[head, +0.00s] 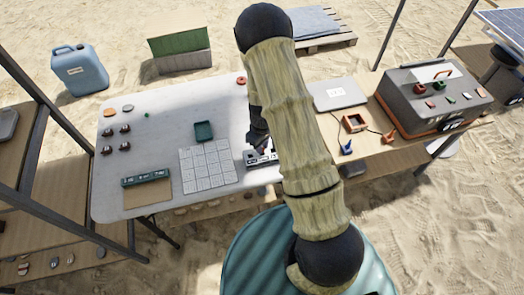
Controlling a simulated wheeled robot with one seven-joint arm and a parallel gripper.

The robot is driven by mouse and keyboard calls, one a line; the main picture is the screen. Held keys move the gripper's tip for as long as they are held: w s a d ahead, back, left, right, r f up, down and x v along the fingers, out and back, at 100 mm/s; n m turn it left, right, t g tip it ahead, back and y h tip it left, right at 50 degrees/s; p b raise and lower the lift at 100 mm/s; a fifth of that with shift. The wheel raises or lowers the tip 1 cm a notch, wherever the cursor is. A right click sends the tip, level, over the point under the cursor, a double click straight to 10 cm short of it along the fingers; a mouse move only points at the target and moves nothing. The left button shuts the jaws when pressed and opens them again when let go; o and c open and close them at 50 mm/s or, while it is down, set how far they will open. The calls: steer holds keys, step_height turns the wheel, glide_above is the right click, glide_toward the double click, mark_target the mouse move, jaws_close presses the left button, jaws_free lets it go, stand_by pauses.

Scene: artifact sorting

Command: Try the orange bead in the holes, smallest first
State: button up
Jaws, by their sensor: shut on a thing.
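My gripper (260,146) points down at the right part of the white table, partly behind my own arm. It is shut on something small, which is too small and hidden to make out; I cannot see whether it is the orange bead. A pale grey block with dark marks like holes (254,160) lies right under the fingertips. My arm hides its right part, and the hole sizes cannot be told. I cannot tell if the fingertips touch the block. No orange bead shows clearly elsewhere.
The white table (180,110) holds a gridded pale mat (207,167), a green tray (204,131), a dark green strip (146,177), several small dark pieces and a reddish ring (241,81).

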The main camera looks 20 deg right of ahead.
steer(key=shift+r+p, duration=1.4)
steer(key=shift+r, duration=0.7)
steer(key=shift+f, duration=0.1)
steer(key=m, duration=0.2)
steer(key=f+m, duration=0.1)
steer(key=m, duration=0.3)
steer(key=shift+f, duration=0.35)
steer(key=shift+w, duration=0.1)
